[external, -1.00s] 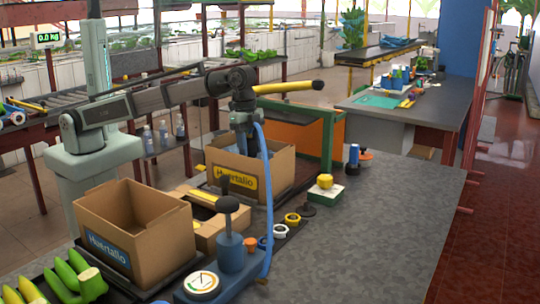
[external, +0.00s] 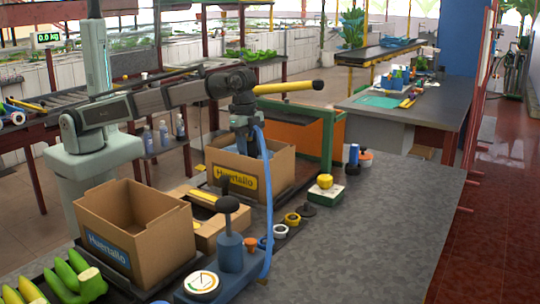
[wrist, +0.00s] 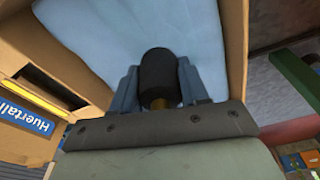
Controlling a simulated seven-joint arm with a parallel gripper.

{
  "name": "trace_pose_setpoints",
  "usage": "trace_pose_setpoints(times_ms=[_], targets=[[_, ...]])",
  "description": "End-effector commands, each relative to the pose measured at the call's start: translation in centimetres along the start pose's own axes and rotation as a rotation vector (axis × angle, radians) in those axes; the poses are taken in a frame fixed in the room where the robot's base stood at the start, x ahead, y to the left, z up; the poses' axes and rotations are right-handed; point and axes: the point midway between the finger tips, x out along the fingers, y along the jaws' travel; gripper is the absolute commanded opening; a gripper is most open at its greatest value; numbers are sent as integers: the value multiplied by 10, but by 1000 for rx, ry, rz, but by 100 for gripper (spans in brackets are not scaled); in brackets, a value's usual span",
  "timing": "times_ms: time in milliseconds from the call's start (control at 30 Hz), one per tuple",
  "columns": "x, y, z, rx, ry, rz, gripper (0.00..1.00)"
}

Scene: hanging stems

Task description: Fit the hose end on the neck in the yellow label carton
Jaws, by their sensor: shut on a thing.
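The yellow label carton (external: 275,175) stands open on the bench, with a light blue liner inside. The liner (wrist: 110,30) fills much of the wrist view. My gripper (external: 243,138) is above the carton's opening, its fingers pointing down. In the wrist view my gripper (wrist: 158,90) is shut on the hose end (wrist: 159,72), a black cylinder with a brass-coloured part below it. The blue hose (external: 268,215) runs from my gripper down the carton's right side to the bench. I cannot make out the neck; the hose end or gripper may hide it.
A blue label carton (external: 135,232), open and empty-looking, stands at the front left. A smaller box (external: 205,222) is between the cartons. A blue hand pump (external: 230,252) with a black knob stands in front. Tape rolls (external: 292,219) lie beside the hose. The bench's right side is clear.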

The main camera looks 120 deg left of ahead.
Motion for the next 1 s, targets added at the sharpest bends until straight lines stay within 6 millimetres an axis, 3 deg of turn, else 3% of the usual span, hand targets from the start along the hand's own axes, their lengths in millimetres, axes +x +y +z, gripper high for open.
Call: trace_pose_setpoints(times_ms=[467,500,800,1000], targets=[[3,0,0,0,0,0,5],[3,0,0,0,0,0,45],[3,0,1,0,0,0,74],[3,0,1,0,-1,0,77]])
